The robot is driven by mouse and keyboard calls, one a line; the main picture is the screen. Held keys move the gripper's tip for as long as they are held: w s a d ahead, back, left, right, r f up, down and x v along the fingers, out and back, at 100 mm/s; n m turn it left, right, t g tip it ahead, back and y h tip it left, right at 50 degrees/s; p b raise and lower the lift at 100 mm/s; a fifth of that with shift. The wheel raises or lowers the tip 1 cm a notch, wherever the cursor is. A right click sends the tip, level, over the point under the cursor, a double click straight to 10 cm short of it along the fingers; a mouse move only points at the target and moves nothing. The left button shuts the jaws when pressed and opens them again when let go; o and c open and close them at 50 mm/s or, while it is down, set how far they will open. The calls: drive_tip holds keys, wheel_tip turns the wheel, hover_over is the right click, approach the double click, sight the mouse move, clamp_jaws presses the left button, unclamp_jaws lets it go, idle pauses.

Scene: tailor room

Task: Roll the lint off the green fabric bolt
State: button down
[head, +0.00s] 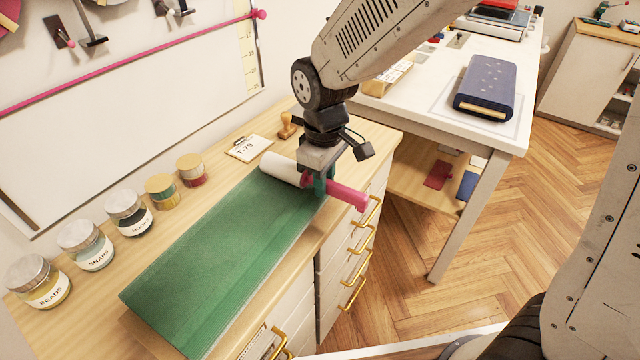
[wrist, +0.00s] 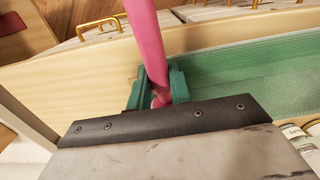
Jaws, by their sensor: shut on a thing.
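The green fabric bolt (head: 225,255) lies flat on the wooden dresser top in the head view, running from lower left to upper right. It also shows at the right of the wrist view (wrist: 250,68). My gripper (head: 322,185) is shut on the pink handle (head: 350,193) of a lint roller, at the bolt's far right end. The handle stands between my green fingers in the wrist view (wrist: 148,45). The roller's white cylinder (head: 280,168) sits at the bolt's far end; I cannot tell whether it touches the cloth. No separate lint is clear to me.
Several lidded jars (head: 88,245) stand along the wall side of the dresser. A T-79 card (head: 247,148) and a wooden stamp (head: 288,126) lie beyond the bolt. A white table (head: 430,108) with a navy fabric bolt (head: 485,88) stands at right. Brass drawer handles (head: 355,292) stick out in front.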

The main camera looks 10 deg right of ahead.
drive_tip(key=shift+w+r, duration=0.15)
drive_tip(key=shift+r, duration=3.4)
drive_tip(key=shift+d, duration=0.1)
drive_tip(key=s+d, duration=0.6)
drive_tip(key=d, duration=0.2)
drive_tip(key=shift+s, duration=0.1)
